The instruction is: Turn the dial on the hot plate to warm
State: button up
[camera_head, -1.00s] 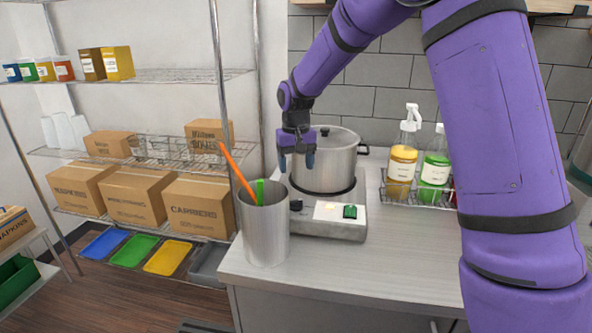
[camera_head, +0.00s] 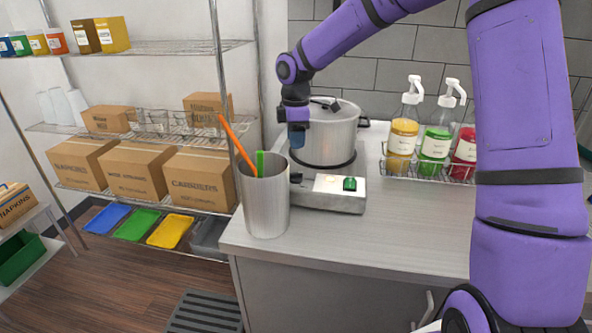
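The hot plate (camera_head: 326,202) sits on the counter with a lidded steel pot (camera_head: 328,135) on it. Its front panel carries a pale label and a green part (camera_head: 349,184). A dark dial (camera_head: 296,178) shows at the panel's left end, partly behind the steel cup's rim; its setting is too small to read. My gripper (camera_head: 297,140) points down in front of the pot's left side, above the dial and apart from it. Its blue fingers overlap from this angle, so the gap between them is hidden.
A steel cup (camera_head: 265,205) with orange and green straws stands at the counter's front left, close to the dial. A wire rack (camera_head: 428,174) of pump bottles stands to the right. The counter (camera_head: 400,225) is clear at front right. Wire shelves with boxes stand left.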

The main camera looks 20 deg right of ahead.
aim_at(296, 173)
jog(key=shift+n, duration=0.7)
notch_tip(296, 173, down, 10)
jog(key=shift+f, duration=0.25)
jog(key=shift+c, duration=0.4)
grip_shut()
